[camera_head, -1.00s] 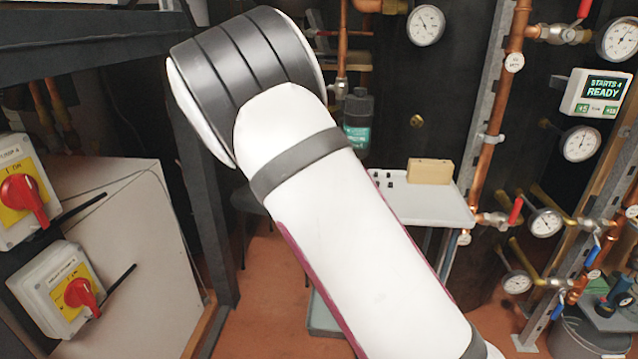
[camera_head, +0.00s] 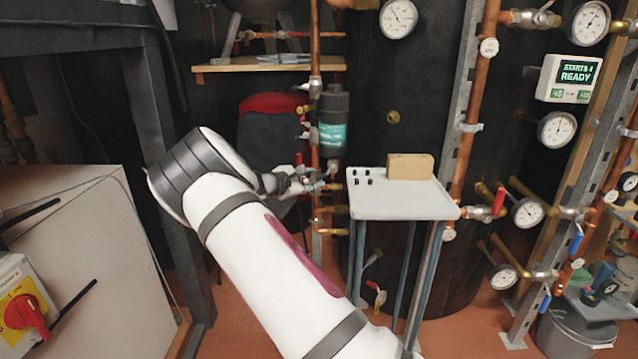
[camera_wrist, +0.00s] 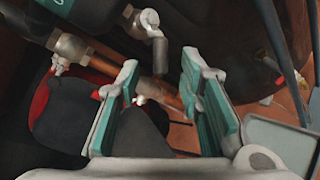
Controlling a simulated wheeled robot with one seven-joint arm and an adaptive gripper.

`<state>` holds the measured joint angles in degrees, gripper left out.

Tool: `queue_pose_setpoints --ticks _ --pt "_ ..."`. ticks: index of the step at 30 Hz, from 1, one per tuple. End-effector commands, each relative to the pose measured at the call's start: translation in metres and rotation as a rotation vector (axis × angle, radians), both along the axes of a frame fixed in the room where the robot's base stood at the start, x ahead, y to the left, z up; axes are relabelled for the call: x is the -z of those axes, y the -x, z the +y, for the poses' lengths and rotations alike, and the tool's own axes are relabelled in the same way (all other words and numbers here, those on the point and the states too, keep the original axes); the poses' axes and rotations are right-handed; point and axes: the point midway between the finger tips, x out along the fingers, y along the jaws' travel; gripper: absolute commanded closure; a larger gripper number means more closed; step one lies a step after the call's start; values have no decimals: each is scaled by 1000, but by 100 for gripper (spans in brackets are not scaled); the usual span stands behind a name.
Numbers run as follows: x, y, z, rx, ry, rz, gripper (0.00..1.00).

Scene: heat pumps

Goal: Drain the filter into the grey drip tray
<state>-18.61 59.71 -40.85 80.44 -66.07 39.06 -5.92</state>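The filter (camera_head: 333,122) is a dark canister with a teal label, mounted upright on the copper pipework in the head view. Its lower part shows at the top left of the wrist view (camera_wrist: 85,12). A metal valve with a short grey outlet (camera_wrist: 160,55) hangs by it. My gripper (camera_head: 322,182) is just below the filter in the head view. In the wrist view my gripper (camera_wrist: 160,78) is open, with teal-padded fingers apart and nothing held; the outlet appears beyond the gap. I cannot identify the grey drip tray with certainty.
A pale stand (camera_head: 400,208) carrying a tan block (camera_head: 410,166) and small dark pieces is right of my gripper. A pale, rimmed surface (camera_wrist: 285,140) is at the wrist view's right. Copper pipes and gauges (camera_head: 528,212) crowd the right. A red-and-black object (camera_head: 270,125) stands behind.

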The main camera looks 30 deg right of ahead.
Motion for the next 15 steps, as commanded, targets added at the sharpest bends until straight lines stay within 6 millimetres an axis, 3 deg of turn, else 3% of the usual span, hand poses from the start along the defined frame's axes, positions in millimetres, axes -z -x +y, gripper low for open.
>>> queue_pose_setpoints --ticks 6,15 --pt "10 -11 -30 1 -1 0 66" --pt "12 -15 -43 0 -1 -1 66"
